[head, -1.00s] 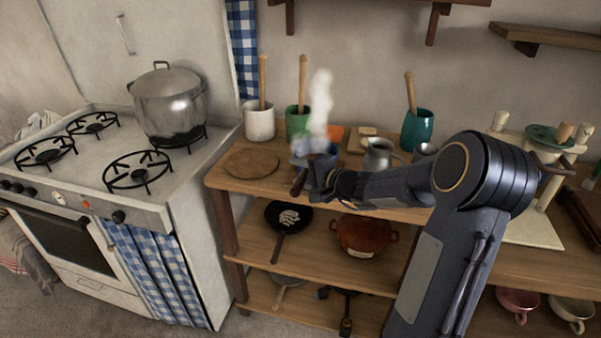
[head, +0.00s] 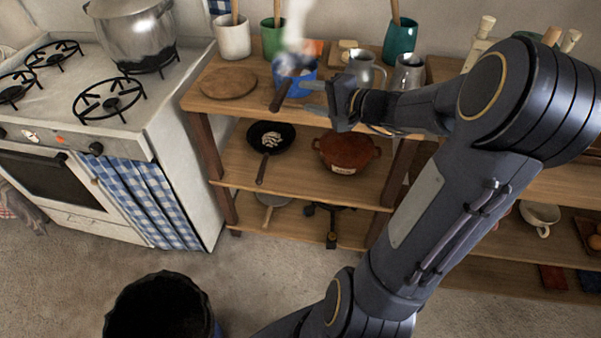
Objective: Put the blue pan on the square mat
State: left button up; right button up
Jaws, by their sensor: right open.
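The blue pan (head: 309,73) stands on the top of the wooden shelf unit, with steam rising from it. Its dark wooden handle (head: 280,96) points toward the front left. My right gripper (head: 308,98) is open, just right of the handle and in front of the pan body. Its fingers point left, and nothing shows between them. Whether a finger touches the pan I cannot tell. I cannot make out a square mat; a round wooden board (head: 229,83) lies left of the pan. My left gripper is out of view.
White, green and teal utensil crocks stand behind. Metal jugs (head: 365,68) stand right of the pan. The stove (head: 120,132) with a steel pot (head: 135,35) is at left. A black skillet (head: 270,137) and red-brown pot (head: 346,153) sit on the shelf below. Shelf top is bare in front of the board.

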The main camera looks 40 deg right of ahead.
jog(key=s+a+n+g+y, duration=0.2)
jog(key=s+a+n+g, duration=0.15)
jog(key=a, duration=0.55)
jog(key=s+a+n+g+y, duration=0.2)
jog(key=s+a+n, duration=0.25)
jog(key=a, duration=0.35)
jog(key=s+a+f+n+g+h, duration=0.1)
jog(key=s+a+f+n+h, duration=0.1)
jog(key=s, duration=0.4)
jog(key=s+a+f+n+g+h, duration=0.1)
jog(key=s+f+n+g+h, duration=0.1)
jog(key=s, duration=0.4)
jog(key=shift+s+a+f+n, duration=0.4)
jog(key=shift+f+n, duration=0.2)
jog(key=shift+n, duration=0.3)
notch_tip(320, 180, up, 8)
jog(key=p, duration=0.7)
jog(key=shift+f, duration=0.2)
